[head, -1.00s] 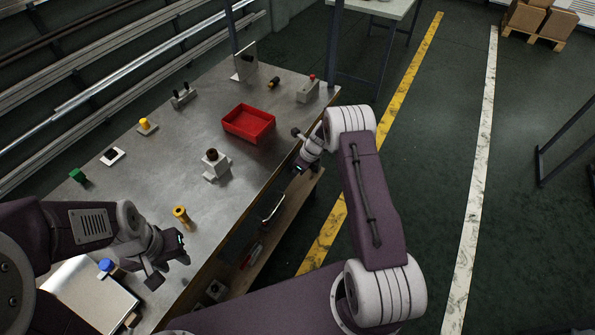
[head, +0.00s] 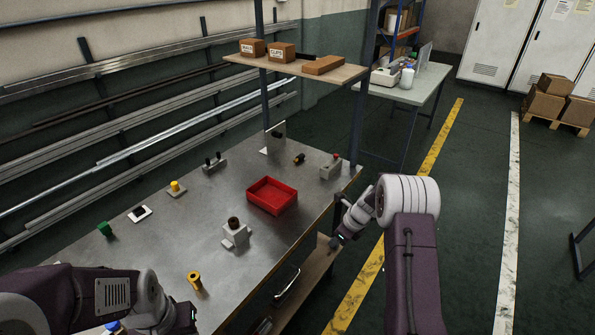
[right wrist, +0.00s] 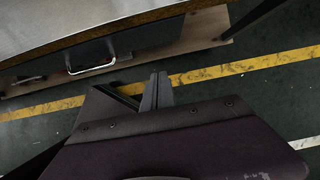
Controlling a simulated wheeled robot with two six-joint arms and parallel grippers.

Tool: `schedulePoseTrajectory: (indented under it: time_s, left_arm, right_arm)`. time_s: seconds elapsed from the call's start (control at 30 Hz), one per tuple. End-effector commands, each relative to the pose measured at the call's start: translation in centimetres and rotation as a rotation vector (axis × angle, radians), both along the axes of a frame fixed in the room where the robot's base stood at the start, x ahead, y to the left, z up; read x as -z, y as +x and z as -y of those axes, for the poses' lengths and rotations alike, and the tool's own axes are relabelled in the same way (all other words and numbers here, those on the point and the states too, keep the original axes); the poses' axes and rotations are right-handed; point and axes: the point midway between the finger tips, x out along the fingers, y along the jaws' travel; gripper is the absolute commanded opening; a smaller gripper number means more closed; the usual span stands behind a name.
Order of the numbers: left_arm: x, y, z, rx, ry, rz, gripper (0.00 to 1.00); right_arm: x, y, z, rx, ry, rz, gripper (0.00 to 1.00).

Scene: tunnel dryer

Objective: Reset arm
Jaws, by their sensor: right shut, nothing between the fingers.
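My right gripper (head: 337,241) is beside the right edge of the steel workbench (head: 205,260), out past the table top and not touching any loose object. In the right wrist view its fingers (right wrist: 157,92) are together with nothing between them, over the floor near the bench's drawer handle (right wrist: 90,62). My left arm comes in at the lower left of the head view. Its gripper (head: 186,318) is at the bottom edge by the near end of the bench, and its fingers are mostly cut off.
On the bench are a red tray (head: 272,196), a grey block with a dark round top (head: 235,233), a yellow cylinder (head: 195,281), a green block (head: 105,229) and small switch-like fixtures. A shelf with boxes (head: 282,51) stands behind.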

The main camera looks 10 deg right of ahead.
Motion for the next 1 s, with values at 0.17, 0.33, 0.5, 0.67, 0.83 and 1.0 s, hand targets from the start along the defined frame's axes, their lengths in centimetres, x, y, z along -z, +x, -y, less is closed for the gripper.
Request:
schedulePoseTrajectory:
  time_s: [0.17,0.33,0.5,0.67,0.83,1.0]
  left_arm:
    - [0.0,0.0,0.0,0.0,0.0,0.0,0.36]
    - [0.0,0.0,0.0,0.0,0.0,0.0,0.36]
    - [0.0,0.0,0.0,0.0,0.0,0.0,0.36]
    - [0.0,0.0,0.0,0.0,0.0,0.0,0.36]
    - [0.0,0.0,0.0,0.0,0.0,0.0,0.36]
    - [0.0,0.0,0.0,0.0,0.0,0.0,0.36]
  right_arm:
    - [-2.9,1.6,-1.9,-0.047,-0.018,0.058,0.0]
    - [-10.7,-1.6,-8.0,-0.278,-0.105,0.14,0.0]
    - [-12.7,-12.7,-11.0,-0.994,-0.37,0.194,0.0]
    - [-10.5,-21.6,-9.6,-1.728,-0.53,0.191,0.0]
    - [-8.8,-24.6,-8.4,-2.218,-0.558,0.207,0.0]
    - [-8.9,-24.4,-8.4,-2.347,-0.575,0.238,0.0]
